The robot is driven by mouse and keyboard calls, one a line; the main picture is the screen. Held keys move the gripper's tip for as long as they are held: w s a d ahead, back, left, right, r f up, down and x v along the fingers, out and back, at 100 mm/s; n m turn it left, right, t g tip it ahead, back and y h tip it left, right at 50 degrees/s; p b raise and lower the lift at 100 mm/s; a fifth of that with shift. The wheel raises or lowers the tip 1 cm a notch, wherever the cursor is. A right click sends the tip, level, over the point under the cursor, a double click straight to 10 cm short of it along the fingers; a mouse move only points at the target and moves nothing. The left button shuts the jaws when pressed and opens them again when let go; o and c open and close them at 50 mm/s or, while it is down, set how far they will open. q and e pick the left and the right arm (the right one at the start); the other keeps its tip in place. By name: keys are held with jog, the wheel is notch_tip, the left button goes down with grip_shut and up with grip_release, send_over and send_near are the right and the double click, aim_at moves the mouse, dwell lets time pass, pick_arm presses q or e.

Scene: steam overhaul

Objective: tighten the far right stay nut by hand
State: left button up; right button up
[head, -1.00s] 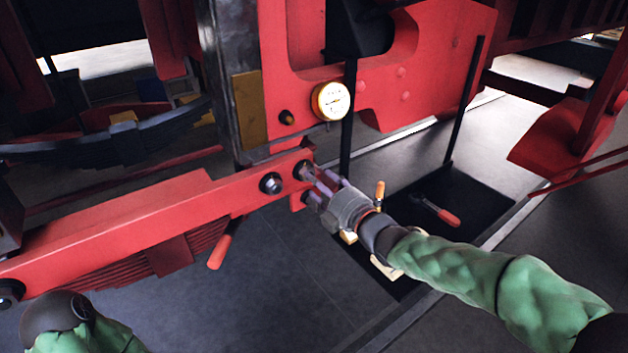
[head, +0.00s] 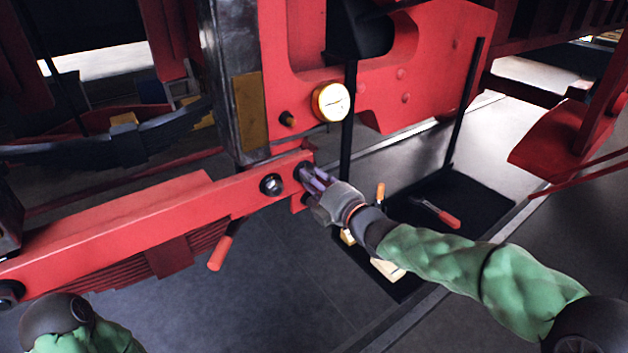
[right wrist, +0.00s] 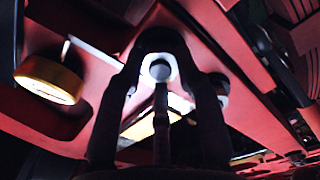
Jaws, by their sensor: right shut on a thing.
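The far right stay nut is at the right end of the red bar (head: 190,215). In the head view my fingers and the bar's end mostly hide it. In the right wrist view the nut (right wrist: 159,68) shows as a bright round end between my dark fingers. My right gripper (head: 306,172) is shut on it, reaching in from the right. Another stay nut (head: 271,185), dark with a bright centre, sits just left of it on the same bar. My left arm shows only at the lower left corner; its gripper is out of view.
A brass-rimmed gauge (head: 331,102) stands above my right gripper; it also shows in the right wrist view (right wrist: 48,80). A red-handled tool (head: 220,252) hangs below the bar. A black mat (head: 480,205) holds a red-handled wrench (head: 436,212) and wooden blocks.

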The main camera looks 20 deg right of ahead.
jog(key=shift+f+m, duration=0.1)
jog(key=shift+m, duration=0.2)
jog(key=shift+f+m+b, duration=0.15)
jog(key=shift+m+b, duration=0.1)
jog(key=shift+m, duration=3.15)
jog(key=shift+f+m+b, duration=0.15)
jog(key=shift+m+b, duration=0.05)
jog(key=shift+m, duration=3.2)
jog(key=shift+a+f, duration=0.1)
jog(key=o, duration=1.2)
jog(key=shift+c, duration=0.2)
jog(key=shift+r, duration=0.2)
jog(key=shift+r, duration=0.1)
